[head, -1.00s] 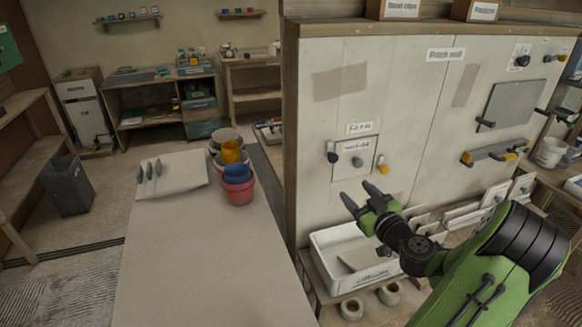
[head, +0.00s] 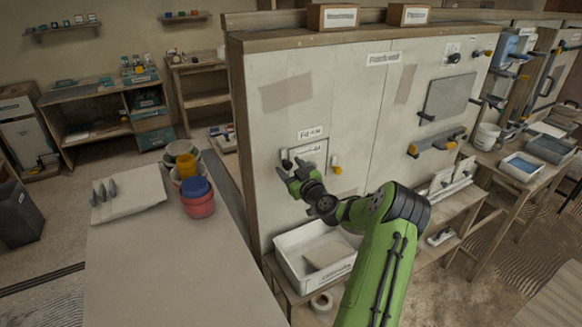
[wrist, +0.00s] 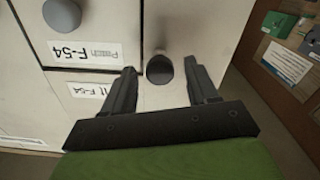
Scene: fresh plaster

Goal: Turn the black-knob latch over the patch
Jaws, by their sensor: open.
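The patch (head: 318,149), a pale plate with a printed label, is set in the white wall panel; my gripper partly covers it in the head view. In the wrist view its label reads upside down beside a grey knob (wrist: 62,14). The black latch knob (head: 287,163) is at the patch's left edge; it also shows in the wrist view (wrist: 159,68). My gripper (head: 293,172) is open in front of it. In the wrist view my fingertips (wrist: 159,70) are on either side of the knob. I cannot tell whether they touch it.
A yellow-knob latch (head: 336,165) is on the patch's right side. A white bin (head: 325,279) stands below the panel. The worktop (head: 175,260) at left holds stacked pots (head: 198,205). Another panel (head: 452,98) with latches and a yellow-ended bar (head: 437,143) are further right.

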